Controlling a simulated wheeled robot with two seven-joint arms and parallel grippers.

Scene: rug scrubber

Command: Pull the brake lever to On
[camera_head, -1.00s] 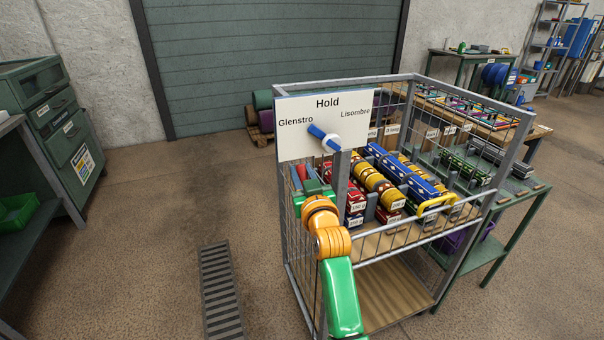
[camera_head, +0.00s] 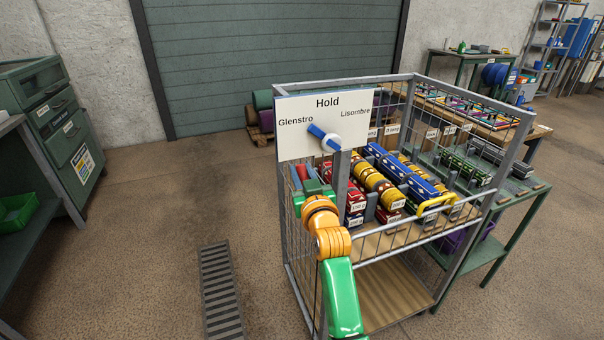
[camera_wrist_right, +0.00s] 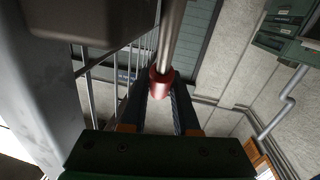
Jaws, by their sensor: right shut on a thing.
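The brake lever shows in the right wrist view as a grey metal rod with a red knob (camera_wrist_right: 161,84) at its end. My right gripper (camera_wrist_right: 160,92) is shut on the red knob, with one dark finger on each side of it. In the head view my right gripper (camera_head: 312,183) is at the left side of a grey wire trolley (camera_head: 283,222), next to red parts of which I cannot tell which is the knob. No On mark is readable in either view. My left gripper is out of view.
A white sign (camera_head: 290,146) reading Hold, Glenstro and Lisombre stands on the trolley, its blue pointer (camera_head: 317,132) toward Glenstro. Several labelled red, yellow and blue rolls (camera_head: 379,182) fill the upper shelf. A green table (camera_head: 520,200) stands right of it.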

